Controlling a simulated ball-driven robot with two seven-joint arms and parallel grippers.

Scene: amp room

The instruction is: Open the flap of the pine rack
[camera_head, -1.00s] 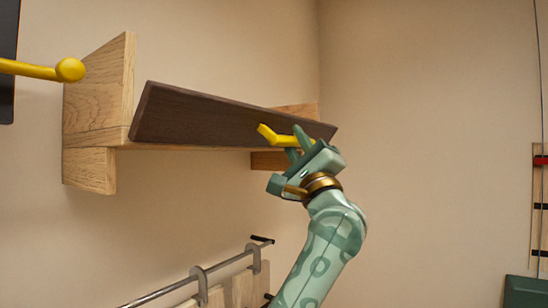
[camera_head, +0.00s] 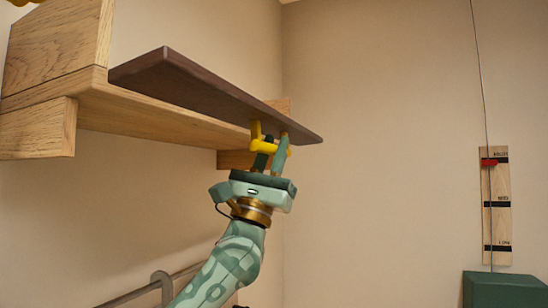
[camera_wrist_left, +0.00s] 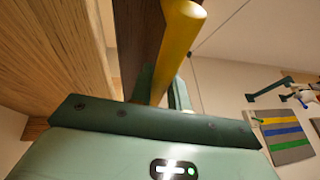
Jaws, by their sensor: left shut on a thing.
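The pine rack (camera_head: 60,45) is fixed on the wall at the upper left of the head view. Its dark brown flap (camera_head: 190,88) juts out from the rack's front, nearly level, with its underside showing. A yellow handle (camera_head: 258,134) hangs from the flap near its right end. My left gripper (camera_head: 271,150) is shut on the handle from below. In the left wrist view, the yellow handle (camera_wrist_left: 180,45) rises between the fingers, with the dark flap (camera_wrist_left: 140,30) behind it. My right gripper is not in view.
A rail (camera_head: 130,296) runs along the wall below the rack. A marked wooden board (camera_head: 496,215) with a red pointer and a thin cord is on the right wall, above a green box (camera_head: 503,290). The space between the flap and the board looks clear.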

